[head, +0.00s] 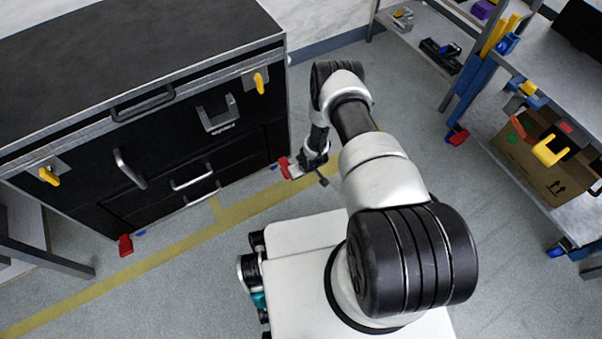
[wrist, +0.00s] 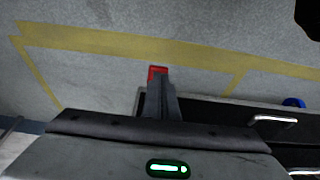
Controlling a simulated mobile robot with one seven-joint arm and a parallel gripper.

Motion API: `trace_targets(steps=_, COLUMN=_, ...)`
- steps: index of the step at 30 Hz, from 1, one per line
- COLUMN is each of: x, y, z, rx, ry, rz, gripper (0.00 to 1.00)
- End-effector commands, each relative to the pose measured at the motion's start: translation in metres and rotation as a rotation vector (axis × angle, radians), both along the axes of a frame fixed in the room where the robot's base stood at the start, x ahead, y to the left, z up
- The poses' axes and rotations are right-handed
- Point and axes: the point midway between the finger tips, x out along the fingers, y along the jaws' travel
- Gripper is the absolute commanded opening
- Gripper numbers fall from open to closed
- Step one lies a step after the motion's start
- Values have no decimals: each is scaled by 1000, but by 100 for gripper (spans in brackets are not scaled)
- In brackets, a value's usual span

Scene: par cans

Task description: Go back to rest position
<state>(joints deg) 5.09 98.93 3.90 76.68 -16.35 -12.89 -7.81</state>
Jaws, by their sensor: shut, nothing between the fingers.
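My gripper (head: 318,172) hangs low off the folded arm in the head view, beside the right front corner of the black cabinet (head: 185,130). In the wrist view my gripper (wrist: 162,98) shows as dark fingers close together, shut and empty. The arm rises from my white base, bends at a high elbow, and its forearm drops toward the floor. Whether the gripper touches the cabinet cannot be told.
A red caster pedal (head: 125,245) shows under the cabinet. A yellow floor line (head: 150,262) runs past it. A shelf unit with a cardboard box (head: 545,165) stands at the right. Grey floor (head: 420,130) between is clear.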

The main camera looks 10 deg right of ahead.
Motion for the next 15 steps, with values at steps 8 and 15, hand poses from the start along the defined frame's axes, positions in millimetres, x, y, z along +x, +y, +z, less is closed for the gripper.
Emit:
trace_targets(steps=8, x=0, y=0, z=0, rx=0, ry=0, rz=0, gripper=0)
trace_targets(steps=15, x=44, y=-7, z=61, rx=-18, ry=-22, rz=-11, gripper=0)
